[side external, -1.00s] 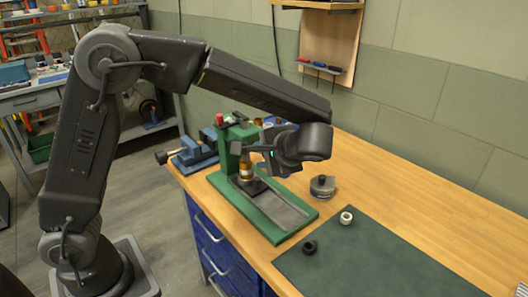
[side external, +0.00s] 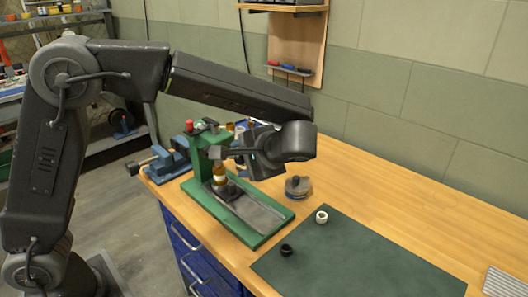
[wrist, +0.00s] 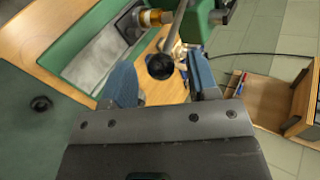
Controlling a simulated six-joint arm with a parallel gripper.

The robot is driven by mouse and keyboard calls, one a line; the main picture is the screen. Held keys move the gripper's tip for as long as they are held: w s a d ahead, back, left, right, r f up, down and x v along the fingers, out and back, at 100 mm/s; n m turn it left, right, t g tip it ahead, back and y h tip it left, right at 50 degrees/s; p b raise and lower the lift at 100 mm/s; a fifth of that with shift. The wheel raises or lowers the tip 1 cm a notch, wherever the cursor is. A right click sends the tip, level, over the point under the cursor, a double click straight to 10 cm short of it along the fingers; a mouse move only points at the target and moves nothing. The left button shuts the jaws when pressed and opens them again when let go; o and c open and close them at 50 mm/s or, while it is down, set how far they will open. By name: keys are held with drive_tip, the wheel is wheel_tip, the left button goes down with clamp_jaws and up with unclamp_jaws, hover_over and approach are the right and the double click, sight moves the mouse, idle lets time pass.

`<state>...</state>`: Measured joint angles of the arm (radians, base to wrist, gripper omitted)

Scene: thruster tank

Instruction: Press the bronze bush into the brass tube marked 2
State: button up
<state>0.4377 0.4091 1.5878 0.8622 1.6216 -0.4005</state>
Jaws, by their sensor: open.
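The green press (side external: 203,155) stands on the bench, with a long grey bed in its base. The brass tube (side external: 220,174) stands upright on a dark holder in the press, under the ram; it also shows in the wrist view (wrist: 152,18). I cannot read a mark on it or tell the bronze bush apart from it. My gripper (wrist: 160,83) is open beside the press, its fingers on either side of the black lever knob (wrist: 160,67). In the side view the gripper (side external: 245,160) is partly hidden by my wrist.
A green mat (side external: 360,260) lies at the front right with a white ring (side external: 321,216) and a black ring (side external: 286,250). A grey round part (side external: 298,187) sits right of the press. A blue vise (side external: 165,160) stands behind left. The bench at right is mostly clear.

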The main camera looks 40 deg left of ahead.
drive_tip(key=v, duration=1)
drive_tip(key=shift+d, duration=0.1)
drive_tip(key=shift+c, duration=0.3)
drive_tip(key=shift+c, duration=0.8)
drive_tip(key=shift+w+a+m+g+h, duration=0.15)
drive_tip(key=shift+a+m+g+h, duration=0.15)
drive_tip(key=shift+a+g, duration=0.15)
drive_tip(key=shift+c, duration=0.7)
drive_tip(key=a+m+g+h, duration=0.1)
drive_tip(key=a+r+m+h, duration=0.1)
drive_tip(key=a, duration=0.1)
drive_tip(key=w+a+m+g+h, duration=0.1)
drive_tip(key=shift+a+r+m+g+h, duration=0.2)
drive_tip(key=shift+m+g+h, duration=0.15)
drive_tip(key=shift+m+h, duration=0.05)
drive_tip(key=c, duration=0.5)
drive_tip(key=a+r+m+h, duration=0.1)
drive_tip(key=w+a+r+m+h, duration=0.1)
drive_tip(key=m+h, duration=0.1)
drive_tip(key=shift+a+m+g, duration=0.3)
drive_tip(key=shift+a, duration=0.1)
clamp_jaws()
drive_tip(key=w+a+r+m+t+h, duration=0.1)
drive_tip(key=w+a+r+m+h, duration=0.1)
drive_tip(key=a+r+m+h, duration=0.5)
drive_tip(key=shift+m, duration=0.5)
drive_tip(key=x, duration=1.4)
drive_tip(key=shift+d+f, duration=0.2)
